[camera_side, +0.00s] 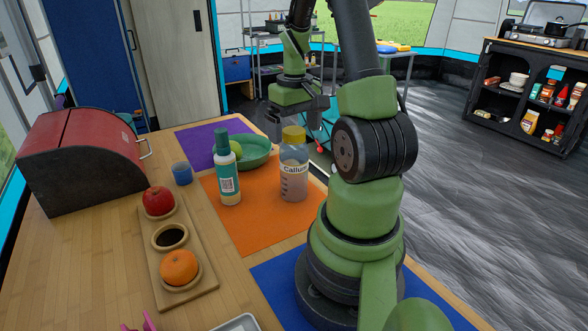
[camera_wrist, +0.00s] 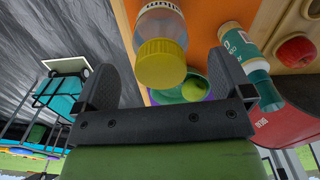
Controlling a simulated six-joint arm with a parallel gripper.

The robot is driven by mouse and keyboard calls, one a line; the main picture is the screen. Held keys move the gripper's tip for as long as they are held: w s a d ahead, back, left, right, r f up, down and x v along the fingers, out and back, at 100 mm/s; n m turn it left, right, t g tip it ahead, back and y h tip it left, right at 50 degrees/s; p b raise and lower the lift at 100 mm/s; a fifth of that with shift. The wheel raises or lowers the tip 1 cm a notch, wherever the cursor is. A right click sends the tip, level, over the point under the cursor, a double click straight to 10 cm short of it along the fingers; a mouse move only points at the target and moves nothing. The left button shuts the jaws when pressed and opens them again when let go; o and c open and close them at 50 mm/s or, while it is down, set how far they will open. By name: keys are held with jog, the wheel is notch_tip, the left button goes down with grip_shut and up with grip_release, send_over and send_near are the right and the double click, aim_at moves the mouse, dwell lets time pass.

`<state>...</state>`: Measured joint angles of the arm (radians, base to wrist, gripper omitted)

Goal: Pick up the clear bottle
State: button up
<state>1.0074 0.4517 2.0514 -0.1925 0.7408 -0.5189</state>
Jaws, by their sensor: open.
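The clear bottle (camera_side: 293,182) has a yellow cap and a label reading "Callum". It stands upright on the orange mat (camera_side: 245,235), close to my arm, with pale contents in its lower part. In the wrist view the clear bottle (camera_wrist: 160,22) shows at the top, its yellow cap towards my gripper. My gripper (camera_side: 290,118) is open and empty, above and just behind the bottle in the side view. In the wrist view the cap lies between the two fingers of my gripper (camera_wrist: 162,68), with gaps on both sides. I see no contact.
A white-and-green bottle (camera_side: 229,188) stands left of the clear bottle. A green bowl (camera_side: 258,158) with a green fruit is behind. A blue cup (camera_side: 182,174), a wooden board (camera_side: 200,284) with fruit and a red bread box (camera_side: 80,155) are further left.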

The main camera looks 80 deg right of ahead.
aim_at(295, 145)
notch_tip(295, 145, down, 4)
jog(key=shift+s+f, duration=0.1)
jog(key=shift+f, duration=0.15)
jog(key=c, duration=1.2)
jog(key=shift+r, duration=0.2)
